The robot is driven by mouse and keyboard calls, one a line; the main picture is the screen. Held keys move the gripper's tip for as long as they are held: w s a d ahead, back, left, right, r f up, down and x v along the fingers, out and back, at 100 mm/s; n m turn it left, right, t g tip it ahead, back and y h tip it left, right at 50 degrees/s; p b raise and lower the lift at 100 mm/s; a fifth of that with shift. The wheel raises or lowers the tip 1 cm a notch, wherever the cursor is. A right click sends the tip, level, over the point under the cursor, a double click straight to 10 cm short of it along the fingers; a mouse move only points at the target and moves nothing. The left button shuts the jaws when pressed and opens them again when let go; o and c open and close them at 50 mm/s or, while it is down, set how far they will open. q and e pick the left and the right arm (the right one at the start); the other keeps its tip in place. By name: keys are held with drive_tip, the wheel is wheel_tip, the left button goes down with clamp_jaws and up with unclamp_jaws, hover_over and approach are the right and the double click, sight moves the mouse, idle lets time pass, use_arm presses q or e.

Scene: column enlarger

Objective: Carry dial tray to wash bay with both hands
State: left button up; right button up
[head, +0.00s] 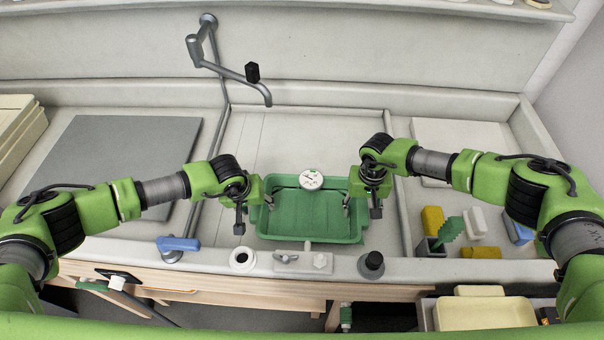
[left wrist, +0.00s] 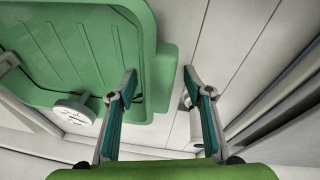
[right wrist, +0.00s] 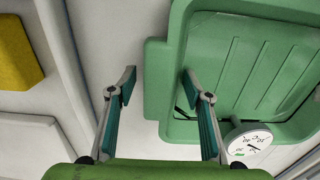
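The green dial tray (head: 312,222) sits level in the middle bay, with a white round dial (head: 311,180) at its far edge. My left gripper (head: 254,212) is at its left end, open, with one finger inside the tray and one outside. In the left wrist view the left gripper (left wrist: 160,78) has the tray's end tab (left wrist: 165,72) between its parted fingers. My right gripper (head: 361,209) is at the right end, also open. In the right wrist view the right gripper (right wrist: 158,80) straddles the other tab (right wrist: 155,75). Whether any finger touches the tray is unclear.
A grey tap pipe (head: 232,74) arches over the back. A grey mat (head: 125,155) lies left. Yellow blocks (head: 432,219) and a green brush (head: 450,232) stand right. Along the front rim are a blue lever (head: 178,244), a white ring (head: 242,259) and a black knob (head: 373,262).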

use_arm(q)
drive_tip(key=shift+d, duration=0.1)
use_arm(e)
drive_tip(key=shift+w+a, duration=0.1)
drive_tip(key=shift+r, duration=0.3)
use_arm(q)
drive_tip(key=v, duration=1.2)
use_arm(e)
wheel_tip(320, 180, up, 12)
drive_tip(key=shift+f, duration=0.25)
